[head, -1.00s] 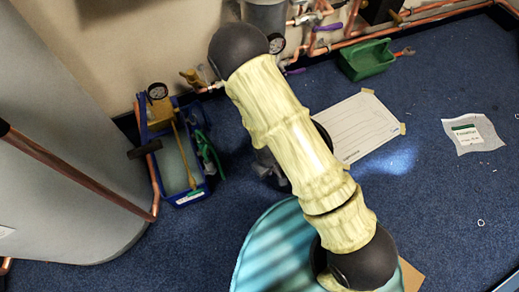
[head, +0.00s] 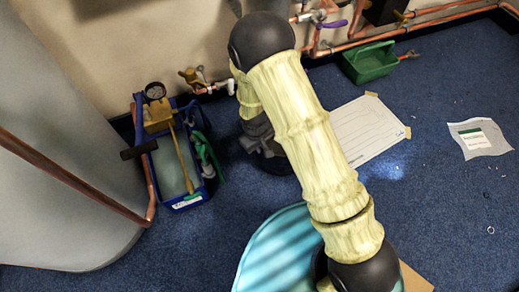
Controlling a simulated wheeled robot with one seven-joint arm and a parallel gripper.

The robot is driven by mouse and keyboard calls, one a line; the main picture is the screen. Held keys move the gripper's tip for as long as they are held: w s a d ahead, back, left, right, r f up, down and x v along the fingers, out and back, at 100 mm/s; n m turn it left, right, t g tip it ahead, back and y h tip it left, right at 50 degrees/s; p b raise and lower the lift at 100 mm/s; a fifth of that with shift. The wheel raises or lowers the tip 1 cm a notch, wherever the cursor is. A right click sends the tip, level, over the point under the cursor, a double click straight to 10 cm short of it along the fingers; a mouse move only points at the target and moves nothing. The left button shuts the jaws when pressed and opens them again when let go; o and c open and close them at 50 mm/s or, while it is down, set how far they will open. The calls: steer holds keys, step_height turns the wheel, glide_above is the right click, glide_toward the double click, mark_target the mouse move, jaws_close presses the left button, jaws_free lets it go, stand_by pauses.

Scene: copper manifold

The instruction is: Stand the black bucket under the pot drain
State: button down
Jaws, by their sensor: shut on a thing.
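My gripper (head: 257,130) is dark grey and partly covered by my forearm. It is shut on the black bucket (head: 268,162), which shows only in part at the left of the forearm; its rim is mostly hidden. I cannot tell whether the bucket touches the floor. The drain valve (head: 190,76), with a brass handle and a short pipe, sticks out near the wall, up and left of the gripper. The bucket is below and right of this drain in the picture, not clearly under it. The pot is mostly hidden behind my arm.
A blue tray (head: 183,200) with tools stands on the left beside a large grey cylinder (head: 50,150). A green box (head: 369,63) lies by copper pipes at the back. A paper sheet (head: 363,132) and a small label (head: 480,138) lie on the blue carpet.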

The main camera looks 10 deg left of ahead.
steer(key=shift+w+a, duration=0.2)
steer(key=shift+w, duration=0.2)
steer(key=shift+s+f+b, duration=0.1)
steer(key=shift+f+b, duration=1.55)
steer(key=shift+f, duration=0.15)
steer(key=c, duration=1.6)
jaws_free()
step_height(320, 180, up, 12)
steer(key=s+p, duration=0.1)
steer(key=p, duration=0.7)
steer(key=shift+a, duration=0.4)
